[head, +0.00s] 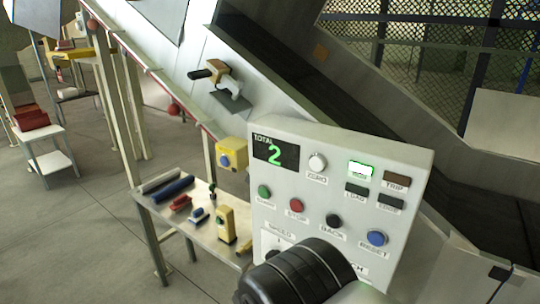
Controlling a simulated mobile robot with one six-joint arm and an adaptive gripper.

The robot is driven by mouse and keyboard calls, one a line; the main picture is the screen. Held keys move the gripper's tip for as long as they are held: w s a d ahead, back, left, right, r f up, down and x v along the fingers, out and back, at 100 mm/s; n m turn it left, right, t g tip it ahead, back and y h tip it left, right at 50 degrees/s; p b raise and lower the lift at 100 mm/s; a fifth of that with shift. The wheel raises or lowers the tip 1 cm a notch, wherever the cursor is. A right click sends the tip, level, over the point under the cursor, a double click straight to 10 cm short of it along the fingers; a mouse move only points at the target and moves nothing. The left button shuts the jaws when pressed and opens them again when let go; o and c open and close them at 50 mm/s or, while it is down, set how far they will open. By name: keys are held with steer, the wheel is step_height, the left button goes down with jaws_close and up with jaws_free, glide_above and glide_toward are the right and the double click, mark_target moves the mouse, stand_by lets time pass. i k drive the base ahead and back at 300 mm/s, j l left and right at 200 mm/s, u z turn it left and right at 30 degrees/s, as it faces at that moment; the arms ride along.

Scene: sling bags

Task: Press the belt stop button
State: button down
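A pale control panel (345,215) stands at the right of centre in the head view, facing me at a slant. A round red button (297,205) with a label that reads like STOP sits in its middle row. It is between a green button (264,191) and a black button (333,220). My arm's dark, banded end (300,275) covers the panel's lower part, below the red button in the picture. It looks apart from the button, but the depth is hard to judge. The gripper's fingers do not show.
A white ZERO button (317,162) and a blue RESET button (376,238) are also on the panel. Its display (275,151) reads 2. A yellow box (232,153) with a blue button is beside it. A bench (220,247) with tools stands left; floor (85,225) is clear.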

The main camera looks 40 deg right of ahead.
mark_target(295, 205)
steer(key=l+z, duration=0.25)
steer(key=z, duration=0.2)
steer(key=l+z, duration=0.25)
steer(key=z, duration=0.15)
steer(key=i, duration=0.05)
